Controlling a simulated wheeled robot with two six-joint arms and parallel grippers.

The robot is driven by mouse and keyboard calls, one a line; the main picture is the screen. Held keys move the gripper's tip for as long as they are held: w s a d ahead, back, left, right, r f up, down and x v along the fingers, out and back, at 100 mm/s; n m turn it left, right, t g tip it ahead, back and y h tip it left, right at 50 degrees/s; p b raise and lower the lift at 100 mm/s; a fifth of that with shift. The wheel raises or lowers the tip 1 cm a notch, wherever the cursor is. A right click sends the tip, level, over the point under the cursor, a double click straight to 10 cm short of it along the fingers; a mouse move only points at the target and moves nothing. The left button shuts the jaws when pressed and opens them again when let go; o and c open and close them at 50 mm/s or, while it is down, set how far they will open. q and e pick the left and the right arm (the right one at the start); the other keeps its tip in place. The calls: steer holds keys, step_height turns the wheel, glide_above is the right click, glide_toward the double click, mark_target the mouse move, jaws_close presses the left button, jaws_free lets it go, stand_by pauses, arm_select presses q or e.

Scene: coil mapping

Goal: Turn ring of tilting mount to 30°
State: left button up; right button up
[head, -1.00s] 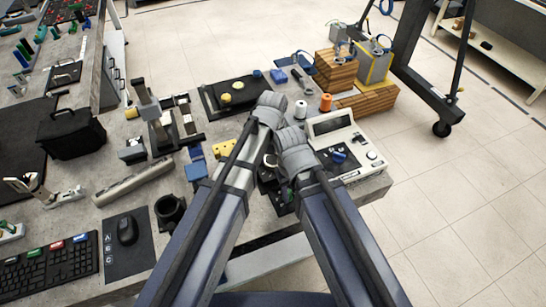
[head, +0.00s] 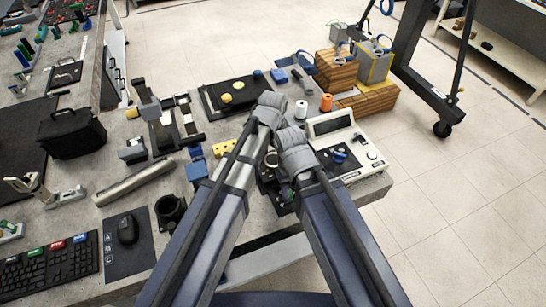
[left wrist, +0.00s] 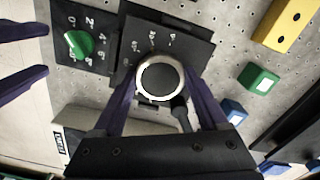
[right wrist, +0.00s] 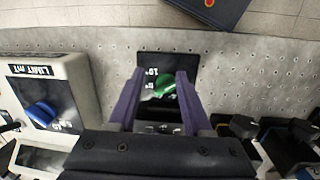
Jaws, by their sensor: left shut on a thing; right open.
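The tilting mount is a dark plate (left wrist: 200,50) with white marks and a round silver-rimmed ring (left wrist: 160,78) in the left wrist view. My left gripper (left wrist: 160,70) is shut on this ring, with a purple finger at each side. The exact angle on the ring's scale cannot be read. A green knob (right wrist: 163,88) on a dark numbered plate (right wrist: 182,63) shows in the right wrist view. My right gripper (right wrist: 158,84) is open, its fingers either side of the knob; contact is not visible. In the head view my wrists largely hide both grippers.
A light grey instrument (head: 343,145) with a blue knob stands right of my arms. A yellow block (left wrist: 284,22) and a green block (left wrist: 258,78) lie near the mount. White and orange spools (head: 326,103) stand behind.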

mark_target(273, 160)
arm_select(q)
steer(key=shift+m, duration=0.4)
steer(key=o, duration=1.3)
steer(key=shift+r, duration=0.1)
step_height(273, 160, up, 8)
steer(key=p, duration=0.8)
arm_select(e)
step_height(273, 160, up, 8)
arm_select(q)
steer(key=shift+f, duration=0.2)
arm_select(e)
steer(key=shift+f, duration=0.15)
